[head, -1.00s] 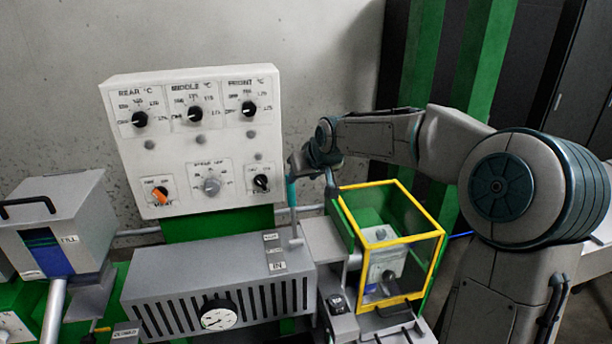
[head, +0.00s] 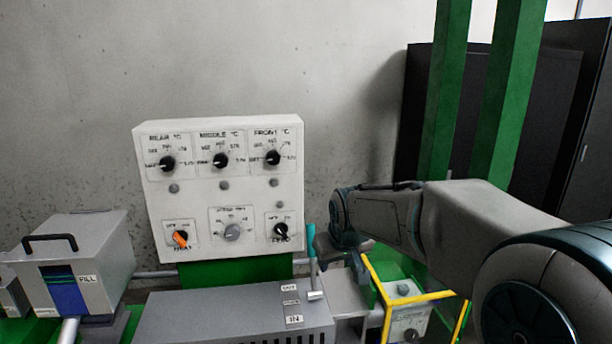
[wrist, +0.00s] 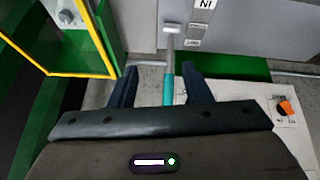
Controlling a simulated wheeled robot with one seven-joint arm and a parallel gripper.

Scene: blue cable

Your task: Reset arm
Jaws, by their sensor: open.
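My gripper (wrist: 158,69) is open and empty, its two dark fingers spread apart in the wrist view. A lever with a teal handle (wrist: 168,84) shows between the fingers in that picture; I cannot tell how far beyond them it lies. In the head view my gripper (head: 340,262) hangs at the end of my arm, just right of the upright teal-handled lever (head: 311,242). The fingers are partly hidden there, and contact with the lever cannot be told. No blue cable is clearly visible now.
A white control panel (head: 214,200) with several knobs, one orange, stands behind the lever. A grey machine housing (head: 235,315) lies below. A yellow-framed guard (head: 428,297) stands close under my arm. A grey hopper box (head: 75,262) is at left. The wall area above is clear.

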